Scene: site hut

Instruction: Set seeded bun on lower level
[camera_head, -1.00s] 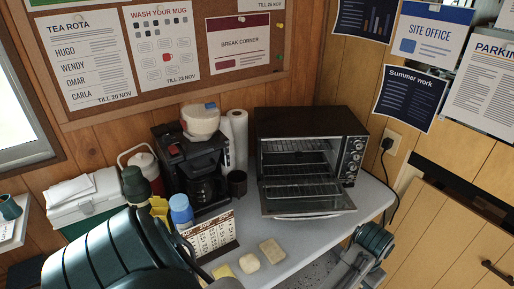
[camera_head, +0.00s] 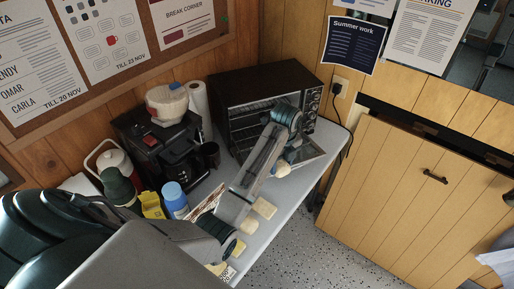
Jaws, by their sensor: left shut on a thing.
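The toaster oven (camera_head: 228,92) stands at the back of the counter with its door (camera_head: 308,158) folded down. My left arm reaches across the counter from the left, with its wrist in front of the oven opening. My left gripper (camera_head: 281,166) points down and is shut on a small pale bun (camera_head: 284,169), held in front of the oven by the lowered door. Seeds on it are too small to make out. The arm hides much of the oven's inside and its racks. My right gripper is not in view.
A bread slice (camera_head: 265,208), another pale roll (camera_head: 248,226) and a yellow piece (camera_head: 238,247) lie on the counter (camera_head: 285,206) near my forearm. A coffee maker (camera_head: 165,150), blue-capped bottle (camera_head: 174,198) and dark mug (camera_head: 209,154) stand left of the oven.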

